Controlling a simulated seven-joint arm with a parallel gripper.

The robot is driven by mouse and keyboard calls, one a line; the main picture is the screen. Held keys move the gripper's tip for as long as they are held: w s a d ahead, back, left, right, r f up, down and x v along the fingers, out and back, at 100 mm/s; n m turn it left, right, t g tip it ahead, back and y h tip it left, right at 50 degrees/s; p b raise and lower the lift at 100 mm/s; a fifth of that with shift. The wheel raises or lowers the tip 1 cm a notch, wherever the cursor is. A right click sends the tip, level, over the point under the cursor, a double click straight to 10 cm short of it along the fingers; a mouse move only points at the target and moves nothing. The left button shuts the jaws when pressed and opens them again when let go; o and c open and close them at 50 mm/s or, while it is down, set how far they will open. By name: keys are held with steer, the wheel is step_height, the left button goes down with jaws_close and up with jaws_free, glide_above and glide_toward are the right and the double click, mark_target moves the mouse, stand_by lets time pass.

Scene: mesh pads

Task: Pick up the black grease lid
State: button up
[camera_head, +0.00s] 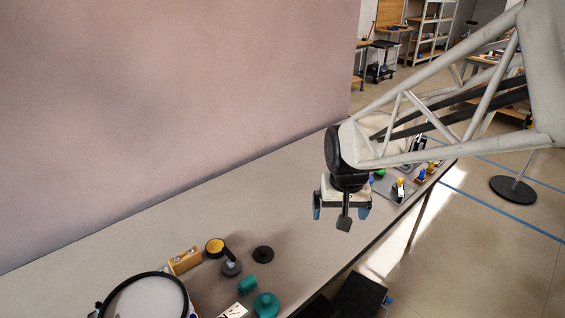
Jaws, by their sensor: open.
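A round black lid (263,254) with a small raised centre lies flat on the table, in the lower middle of the view; it looks like the black grease lid. My gripper (341,213) hangs above the table, to the right of the lid and higher in the picture, clear of it.
Left of the lid are a yellow-topped black item (215,246), a dark grey round piece (231,269) and a wooden block (185,261). Teal parts (266,305) lie below it. A black-rimmed round container (148,277) stands at lower left. Small coloured items crowd the far right end.

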steer(key=w+a+f, duration=0.9)
steer(key=a+f, duration=0.1)
steer(key=f, duration=0.1)
steer(key=n+g, duration=0.1)
steer(key=g, duration=0.1)
glide_above(263, 250)
steer(key=f, duration=1.2)
steer(key=shift+w+d+f, duration=0.15)
steer(key=shift+d+f, duration=0.2)
steer(key=shift+f, duration=0.05)
steer(key=shift+a+f, duration=0.25)
steer(key=shift+f, duration=0.1)
steer(key=shift+f, duration=1.3)
steer(key=shift+f, duration=2.6)
steer(key=c, duration=0.9)
